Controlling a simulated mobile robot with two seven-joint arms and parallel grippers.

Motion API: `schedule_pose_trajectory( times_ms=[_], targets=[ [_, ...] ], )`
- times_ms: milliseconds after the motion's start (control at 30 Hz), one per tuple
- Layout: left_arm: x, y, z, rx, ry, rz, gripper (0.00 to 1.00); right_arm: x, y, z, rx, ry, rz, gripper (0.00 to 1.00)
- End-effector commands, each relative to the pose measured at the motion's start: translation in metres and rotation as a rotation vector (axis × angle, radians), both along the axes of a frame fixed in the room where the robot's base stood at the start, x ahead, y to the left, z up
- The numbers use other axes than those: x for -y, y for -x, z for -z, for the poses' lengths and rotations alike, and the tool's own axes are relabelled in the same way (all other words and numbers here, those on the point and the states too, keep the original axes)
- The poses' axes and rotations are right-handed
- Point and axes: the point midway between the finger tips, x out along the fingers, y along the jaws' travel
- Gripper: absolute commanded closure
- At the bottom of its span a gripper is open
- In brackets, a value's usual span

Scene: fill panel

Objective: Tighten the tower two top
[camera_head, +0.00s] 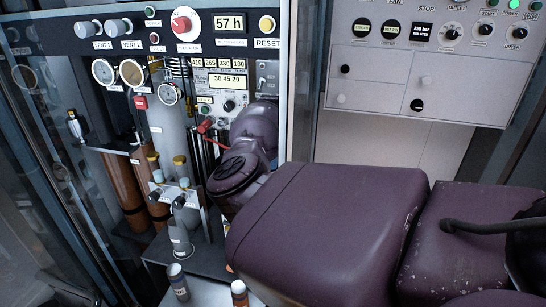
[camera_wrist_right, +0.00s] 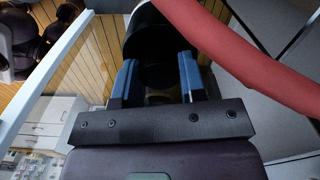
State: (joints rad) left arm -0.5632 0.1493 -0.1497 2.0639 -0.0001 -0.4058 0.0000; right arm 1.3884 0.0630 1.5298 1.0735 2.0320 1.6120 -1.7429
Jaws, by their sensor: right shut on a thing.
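In the right wrist view the two blue fingers of my right gripper (camera_wrist_right: 157,64) are shut on a dark round part (camera_wrist_right: 153,35), which looks like the top of a cylinder; one finger is on each side of it. A thick red hose or bar (camera_wrist_right: 245,50) crosses close by on the right. In the head view my purple right arm reaches the fill panel and hides its own fingers and the held part. A grey upright cylinder (camera_head: 170,122) stands left of the arm. I cannot tell which tower is number two. My left gripper is not in view.
Gauges (camera_head: 131,72) and a red selector knob (camera_head: 184,22) are on the panel. Brown cylinders (camera_head: 125,188) stand at the lower left, by small valves (camera_head: 180,163). Small bottles (camera_head: 178,282) stand at the bottom. A white control box (camera_head: 385,90) is at the right.

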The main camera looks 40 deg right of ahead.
Motion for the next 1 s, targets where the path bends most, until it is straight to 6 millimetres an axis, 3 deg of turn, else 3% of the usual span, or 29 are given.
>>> schedule_pose_trajectory(
  times_ms=[500,1000],
  targets=[
    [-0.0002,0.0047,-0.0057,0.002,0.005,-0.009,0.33,0.0001,0.0006,0.0003,-0.001,0.0,0.354,0.86],
    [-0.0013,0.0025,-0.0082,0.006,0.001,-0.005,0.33,-0.0001,0.0005,0.0015,-0.002,0.0,0.427,0.86]
  ],
)
